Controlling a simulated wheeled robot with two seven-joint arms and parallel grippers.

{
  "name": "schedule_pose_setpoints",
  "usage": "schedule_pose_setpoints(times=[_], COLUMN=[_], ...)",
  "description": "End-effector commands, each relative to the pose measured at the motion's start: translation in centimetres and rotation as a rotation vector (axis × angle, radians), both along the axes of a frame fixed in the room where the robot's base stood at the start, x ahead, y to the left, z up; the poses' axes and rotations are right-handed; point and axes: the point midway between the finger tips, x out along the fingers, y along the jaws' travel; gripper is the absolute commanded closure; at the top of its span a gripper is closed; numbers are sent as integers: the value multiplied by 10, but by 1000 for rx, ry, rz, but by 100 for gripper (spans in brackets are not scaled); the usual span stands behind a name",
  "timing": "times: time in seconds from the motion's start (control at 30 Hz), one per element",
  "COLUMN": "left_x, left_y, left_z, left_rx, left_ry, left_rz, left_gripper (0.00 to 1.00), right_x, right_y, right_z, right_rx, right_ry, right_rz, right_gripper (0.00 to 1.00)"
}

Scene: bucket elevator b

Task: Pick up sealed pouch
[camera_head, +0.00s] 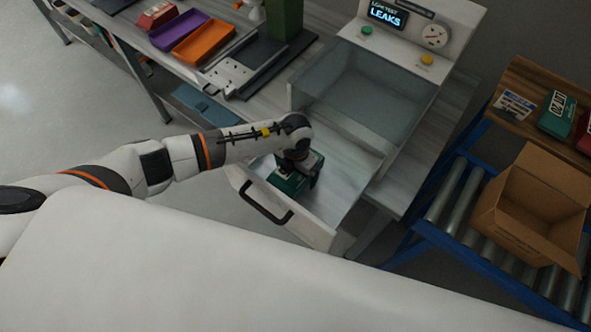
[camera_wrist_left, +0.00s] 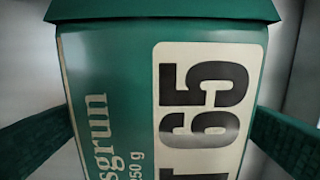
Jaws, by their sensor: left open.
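The sealed pouch (camera_head: 287,184) is dark green and lies in the open drawer (camera_head: 322,212) of the leak tester. In the left wrist view the pouch (camera_wrist_left: 110,80) fills most of the picture, with a folded green top edge and a pale label reading "65". My left gripper (camera_head: 300,174) is over the pouch in the drawer, pointing down. Its fingers are open, one on each side of the pouch in the wrist view. Whether they touch it I cannot tell. The gripper hides part of the pouch in the head view. My right gripper is not in view.
The leak tester (camera_head: 400,45) has a clear chamber (camera_head: 365,90) above the drawer. The drawer's front carries a dark handle (camera_head: 265,203). An open cardboard box (camera_head: 530,205) stands on a roller conveyor at right. Purple (camera_head: 180,30) and orange (camera_head: 203,43) trays sit on the bench.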

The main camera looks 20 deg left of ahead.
Motion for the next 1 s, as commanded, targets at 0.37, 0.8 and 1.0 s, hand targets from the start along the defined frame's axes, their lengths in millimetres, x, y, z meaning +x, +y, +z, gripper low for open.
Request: schedule_pose_setpoints(times=[0.37, 0.8, 1.0], left_x=[0, 2, 2], left_y=[1, 0, 0], left_z=[0, 11, 44], left_rx=[1, -1, -2], left_ry=[0, -3, -7], left_rz=[1, 1, -1], left_gripper=[35, 35, 35], right_x=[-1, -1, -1], right_y=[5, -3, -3], right_z=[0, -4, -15], right_rx=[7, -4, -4], right_ry=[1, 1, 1], right_rz=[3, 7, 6], right_gripper=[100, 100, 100])
